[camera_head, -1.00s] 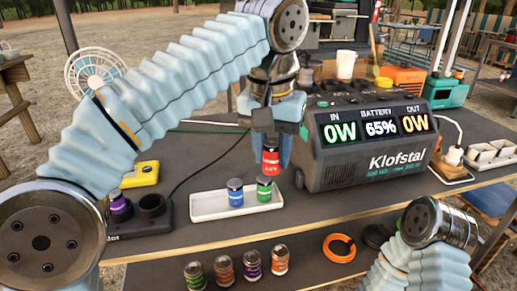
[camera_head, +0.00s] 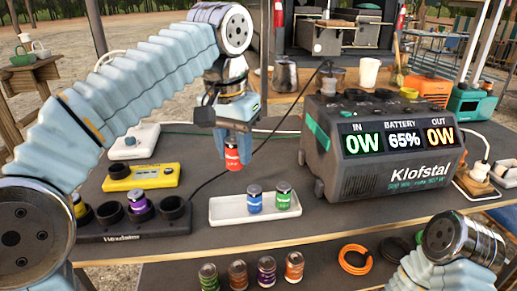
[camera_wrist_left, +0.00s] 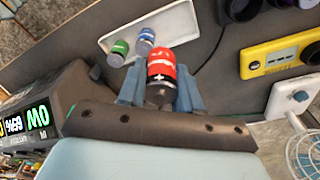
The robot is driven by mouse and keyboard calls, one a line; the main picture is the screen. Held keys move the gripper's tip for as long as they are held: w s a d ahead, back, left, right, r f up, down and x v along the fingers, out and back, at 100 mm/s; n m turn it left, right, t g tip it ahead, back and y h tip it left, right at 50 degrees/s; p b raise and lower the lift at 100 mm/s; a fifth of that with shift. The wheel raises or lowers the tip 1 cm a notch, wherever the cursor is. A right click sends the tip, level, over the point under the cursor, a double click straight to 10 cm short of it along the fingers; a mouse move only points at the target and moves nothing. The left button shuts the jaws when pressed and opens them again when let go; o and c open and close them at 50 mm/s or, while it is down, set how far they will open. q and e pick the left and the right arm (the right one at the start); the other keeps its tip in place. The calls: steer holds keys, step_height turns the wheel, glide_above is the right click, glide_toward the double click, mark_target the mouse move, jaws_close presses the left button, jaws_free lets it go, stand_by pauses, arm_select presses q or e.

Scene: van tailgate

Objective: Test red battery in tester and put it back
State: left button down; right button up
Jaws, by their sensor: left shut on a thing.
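The red battery also shows between the fingers in the left wrist view (camera_wrist_left: 161,68). A blue battery (camera_head: 255,200) and a green battery (camera_head: 284,196) stand in the tray. The yellow tester (camera_head: 150,177) lies on the table to the left, with a round dark socket at its left end. My right arm shows at the lower right, but its gripper is out of frame.
A grey power station (camera_head: 385,150) stands right of the tray.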

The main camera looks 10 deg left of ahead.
arm_select(q)
steer(key=w+a+p, duration=0.1)
steer(key=w+a, duration=0.3)
steer(key=a, duration=1.2)
steer(key=w+a+p, duration=0.2)
steer(key=w+a, duration=0.2)
steer(key=a, duration=1.3)
step_height(320, 180, down, 6)
steer(key=b, duration=0.5)
steer(key=shift+r, duration=0.25)
steer(key=shift+f+b, duration=0.7)
steer(key=shift+f, duration=0.3)
